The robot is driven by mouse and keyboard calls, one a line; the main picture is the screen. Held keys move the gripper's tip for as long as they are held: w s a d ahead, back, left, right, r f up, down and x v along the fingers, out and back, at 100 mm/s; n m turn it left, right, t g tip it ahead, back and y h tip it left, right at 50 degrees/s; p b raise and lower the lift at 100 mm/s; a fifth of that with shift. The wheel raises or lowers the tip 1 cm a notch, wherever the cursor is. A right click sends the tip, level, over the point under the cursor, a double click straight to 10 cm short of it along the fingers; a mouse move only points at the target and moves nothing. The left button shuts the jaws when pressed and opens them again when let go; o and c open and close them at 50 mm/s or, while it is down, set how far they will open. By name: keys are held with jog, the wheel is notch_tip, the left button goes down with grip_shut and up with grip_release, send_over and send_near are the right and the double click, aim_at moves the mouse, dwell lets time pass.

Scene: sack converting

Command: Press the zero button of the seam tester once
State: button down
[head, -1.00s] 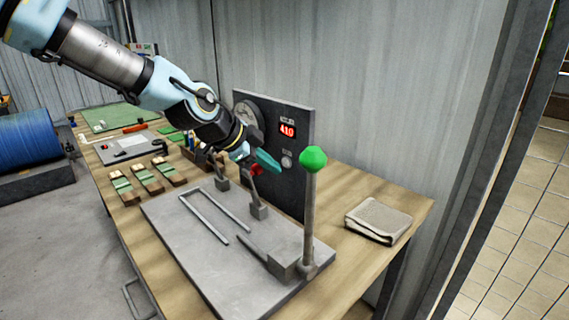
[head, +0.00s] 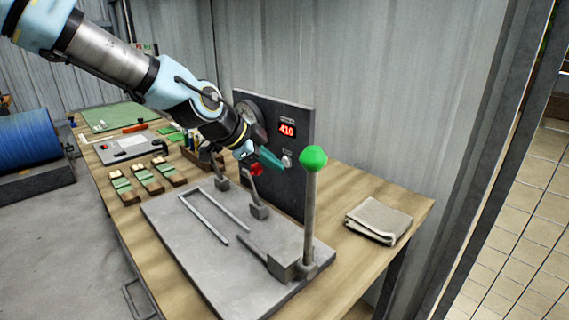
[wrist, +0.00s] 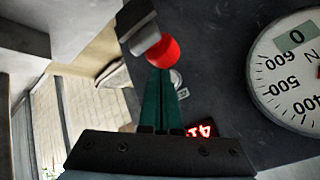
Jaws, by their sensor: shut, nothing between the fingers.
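The seam tester has a dark upright panel (head: 299,182) with a red lit display (head: 287,130) that seems to read 410. A small round pale button (head: 286,161) sits below the display. It also shows in the wrist view (wrist: 176,78), partly hidden by the fingertips. My gripper (head: 277,164) is shut and empty, its green fingers pointing at the panel close to the button. I cannot tell whether the tips touch it.
A lever with a green knob (head: 313,158) stands at the tester's front right. The red knob (head: 256,170) is just below my gripper. A round dial (wrist: 295,85) is on the panel. A folded cloth (head: 378,220) lies on the bench to the right.

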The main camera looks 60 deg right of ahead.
jog(key=shift+s+d, duration=0.1)
jog(key=shift+d, duration=0.3)
dwell(0.6)
jog(key=shift+a, duration=0.1)
jog(key=shift+w+a, duration=0.2)
jog(key=shift+a, duration=0.5)
jog(key=shift+a, duration=0.1)
jog(key=a, duration=0.1)
jog(key=w+a+p, duration=0.1)
jog(key=a, duration=0.2)
jog(key=shift+w+a+p, duration=0.25)
jog(key=shift+a+p, duration=0.05)
jog(key=shift+p, duration=0.1)
dwell(0.9)
